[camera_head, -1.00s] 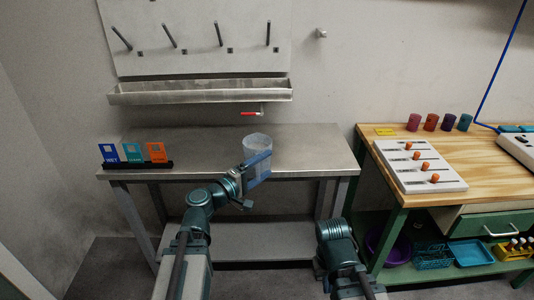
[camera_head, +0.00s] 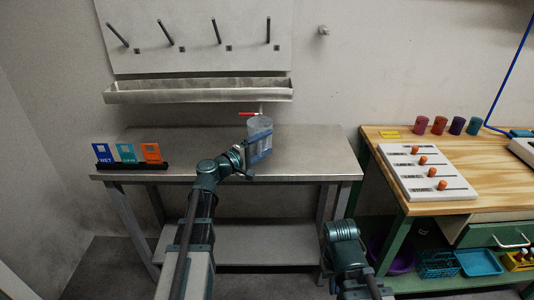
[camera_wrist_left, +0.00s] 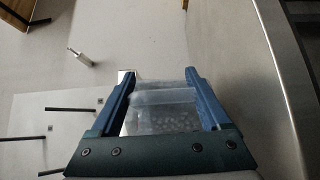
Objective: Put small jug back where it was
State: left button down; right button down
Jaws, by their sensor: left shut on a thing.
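The small clear jug (camera_head: 260,126) is held up over the back part of the steel bench (camera_head: 215,140), below the tap with the red handle (camera_head: 249,114). My left gripper (camera_head: 262,148) is shut on it. In the left wrist view the see-through jug (camera_wrist_left: 163,108) sits between the two blue fingers of my left gripper (camera_wrist_left: 160,98). Pale specks or drops show in it there; I cannot tell how full it is. My right arm is folded low at the right, and its gripper does not show.
A steel trough (camera_head: 200,92) is on the wall under a panel of pegs (camera_head: 190,35). A rack (camera_head: 130,166) with coloured label cards stands at the bench's left. A wooden bench (camera_head: 455,160) with a white slider board (camera_head: 425,173) and coloured cups is at the right. The steel bench's middle is clear.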

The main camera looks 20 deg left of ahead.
pick_arm(q)
jog(key=shift+f+b, duration=1.7)
jog(key=shift+f, duration=0.05)
jog(key=shift+f, duration=0.1)
grip_release()
jog(key=shift+s, duration=0.2)
jog(key=v, duration=1.1)
jog(key=shift+s+a, duration=0.3)
jog(key=shift+d, duration=0.1)
